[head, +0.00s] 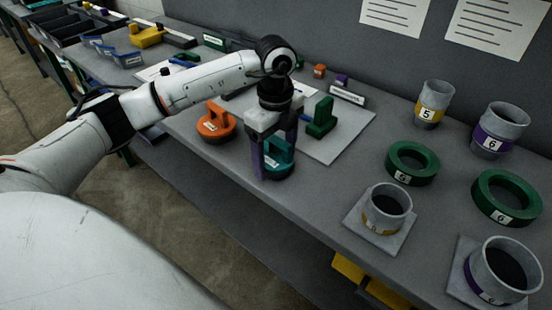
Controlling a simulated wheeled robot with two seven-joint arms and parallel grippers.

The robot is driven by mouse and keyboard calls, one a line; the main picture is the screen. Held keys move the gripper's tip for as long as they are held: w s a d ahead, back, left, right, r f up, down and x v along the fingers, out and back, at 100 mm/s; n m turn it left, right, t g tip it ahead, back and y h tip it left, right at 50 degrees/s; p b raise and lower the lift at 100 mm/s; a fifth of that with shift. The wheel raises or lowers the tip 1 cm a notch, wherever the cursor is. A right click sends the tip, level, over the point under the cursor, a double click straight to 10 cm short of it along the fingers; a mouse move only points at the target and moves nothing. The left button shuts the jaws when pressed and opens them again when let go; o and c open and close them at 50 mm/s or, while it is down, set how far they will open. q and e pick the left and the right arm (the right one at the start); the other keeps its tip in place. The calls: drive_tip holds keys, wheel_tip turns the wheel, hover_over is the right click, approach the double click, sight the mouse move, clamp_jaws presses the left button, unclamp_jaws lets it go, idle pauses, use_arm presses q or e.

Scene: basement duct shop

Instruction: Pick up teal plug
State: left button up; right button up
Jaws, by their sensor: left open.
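The teal plug (280,168) stands on the grey bench near its front edge, a round disc with an upright handle and a number label. My left gripper (272,157) points down over it, its two dark fingers apart, one on the left side of the plug's handle and the other behind it. Part of the plug is hidden behind the near finger. I cannot tell whether the fingers touch the handle. My right gripper is not in view.
An orange plug (215,125) stands close on the left, and a green handled piece (321,118) stands behind right. Green rings (412,163) and grey collars, including one marked 5 (434,103), fill the right side. Bare bench lies in front of the orange plug.

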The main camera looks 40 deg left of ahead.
use_arm(q)
drive_tip(key=shift+r, duration=0.1)
drive_tip(key=c, duration=0.9)
